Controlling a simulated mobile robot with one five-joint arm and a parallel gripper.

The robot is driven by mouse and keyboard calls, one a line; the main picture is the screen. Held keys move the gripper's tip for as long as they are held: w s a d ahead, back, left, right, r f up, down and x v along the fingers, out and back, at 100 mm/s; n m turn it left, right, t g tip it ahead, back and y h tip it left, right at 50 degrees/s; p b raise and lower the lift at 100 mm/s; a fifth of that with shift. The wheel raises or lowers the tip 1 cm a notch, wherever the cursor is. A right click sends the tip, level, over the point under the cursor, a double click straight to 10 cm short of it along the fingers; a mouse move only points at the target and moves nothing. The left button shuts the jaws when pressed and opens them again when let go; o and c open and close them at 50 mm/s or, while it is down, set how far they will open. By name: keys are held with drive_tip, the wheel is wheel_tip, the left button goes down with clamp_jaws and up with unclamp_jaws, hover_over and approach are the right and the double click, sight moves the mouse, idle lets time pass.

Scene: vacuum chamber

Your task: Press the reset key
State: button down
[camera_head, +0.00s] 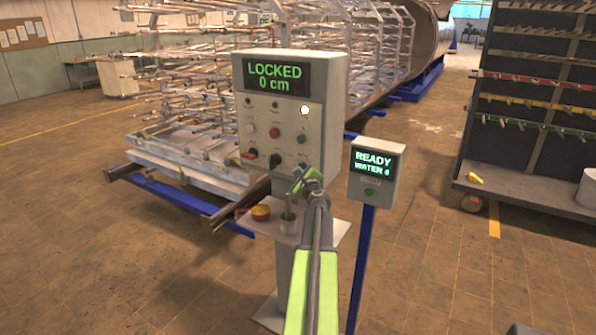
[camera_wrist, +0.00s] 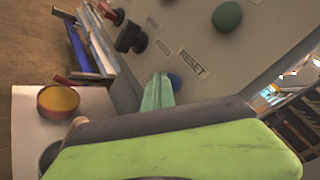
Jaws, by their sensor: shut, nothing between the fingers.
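The grey control box (camera_head: 242,135) stands upright on a pedestal, its screen reading LOCKED 0 cm. My gripper (camera_head: 306,179) is shut and empty at the lower right of the panel. In the head view my gripper largely hides the key.
A black knob (camera_wrist: 131,37) and a green button (camera_wrist: 227,16) are near the key. A smaller READY box (camera_head: 376,176) stands to the right on a blue post. Racks stand behind.

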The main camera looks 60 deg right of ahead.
idle(0.3)
drive_tip(key=shift+a, duration=0.9)
drive_tip(key=shift+a, duration=2.55)
drive_tip(key=shift+d, duration=0.1)
